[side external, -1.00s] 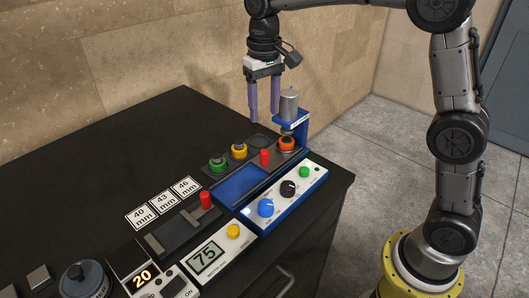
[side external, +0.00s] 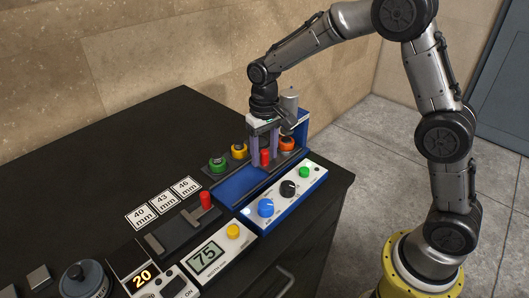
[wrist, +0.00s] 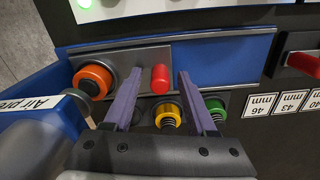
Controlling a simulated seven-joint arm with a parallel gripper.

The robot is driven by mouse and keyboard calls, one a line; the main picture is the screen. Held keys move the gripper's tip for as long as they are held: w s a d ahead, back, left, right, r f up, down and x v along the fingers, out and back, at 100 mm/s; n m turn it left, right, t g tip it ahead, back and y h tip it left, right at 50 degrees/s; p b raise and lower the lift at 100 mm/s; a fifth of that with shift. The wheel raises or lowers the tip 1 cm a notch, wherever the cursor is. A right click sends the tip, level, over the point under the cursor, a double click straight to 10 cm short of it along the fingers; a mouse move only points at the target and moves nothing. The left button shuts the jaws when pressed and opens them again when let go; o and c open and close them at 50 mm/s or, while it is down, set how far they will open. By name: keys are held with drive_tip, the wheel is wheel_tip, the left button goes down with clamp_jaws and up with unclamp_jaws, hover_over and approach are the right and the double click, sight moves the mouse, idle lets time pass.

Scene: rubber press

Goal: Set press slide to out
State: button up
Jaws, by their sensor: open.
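The press slide is a grey plate (wrist: 140,62) with an upright red knob (wrist: 160,78) on the blue press base (side external: 232,185). An orange round piece (wrist: 92,80) sits on the plate at the press end; it also shows in the side view (side external: 287,144). My gripper (side external: 265,160) points down at the slide, its purple fingers on either side of the red knob. In the wrist view the open fingers (wrist: 157,85) straddle the knob, with gaps on both sides. Whether the fingertips reach down to the plate I cannot tell.
The blue press frame with its grey cylinder (side external: 289,104) stands close beside my gripper. Yellow (side external: 239,151) and green (side external: 217,163) pieces stand behind the slide. A white control panel (side external: 284,200) lies in front. A second red knob (side external: 206,200) stands further left.

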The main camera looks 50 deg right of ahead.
clamp_jaws()
idle(0.3)
idle(1.1)
